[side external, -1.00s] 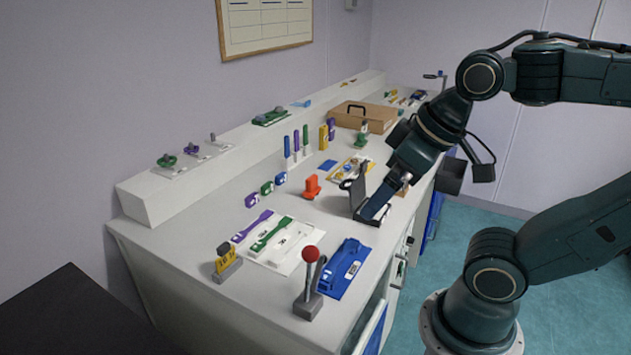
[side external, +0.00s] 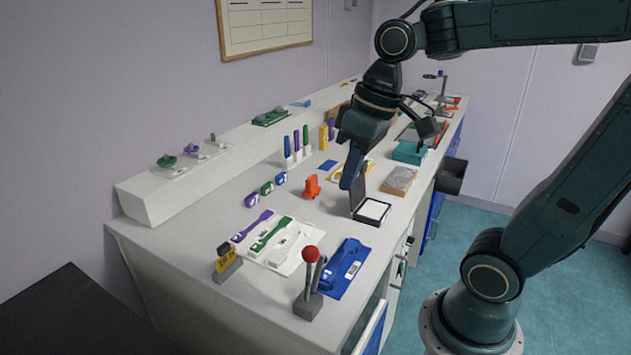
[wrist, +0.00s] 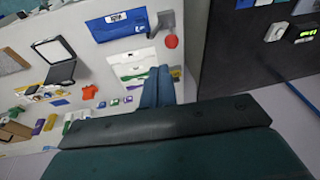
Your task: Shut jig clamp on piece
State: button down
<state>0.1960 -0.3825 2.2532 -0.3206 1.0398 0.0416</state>
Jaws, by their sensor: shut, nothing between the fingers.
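In the wrist view, the red knob (wrist: 171,41) and blue jig (wrist: 117,24) show ahead of my fingers. My gripper (side external: 348,184) is shut and empty, above and beside an open black hinged case (side external: 372,211). In the wrist view, my gripper (wrist: 157,72) points toward the bench end.
A yellow-and-grey block (side external: 227,263) stands at the near bench corner. An orange item (side external: 312,186) stands near the case. The bench between case and jig is clear.

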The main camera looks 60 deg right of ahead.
jog(key=w+d+f+n+g+y, duration=0.1)
jog(key=w+d+f+g+y, duration=0.1)
jog(key=w+d, duration=0.4)
jog(key=shift+w+f+g, duration=0.4)
jog(key=shift+w+g, duration=0.2)
jog(key=shift+g, duration=0.1)
jog(key=shift+a+f, duration=0.1)
jog(key=s+a+f, duration=0.1)
jog(key=a+f, duration=0.5)
jog(key=f, duration=0.4)
jog(key=shift+s+a, duration=0.25)
jog(key=shift+a, duration=0.1)
jog(key=shift+a+h, duration=0.25)
jog(key=shift+h, duration=0.05)
dwell(0.5)
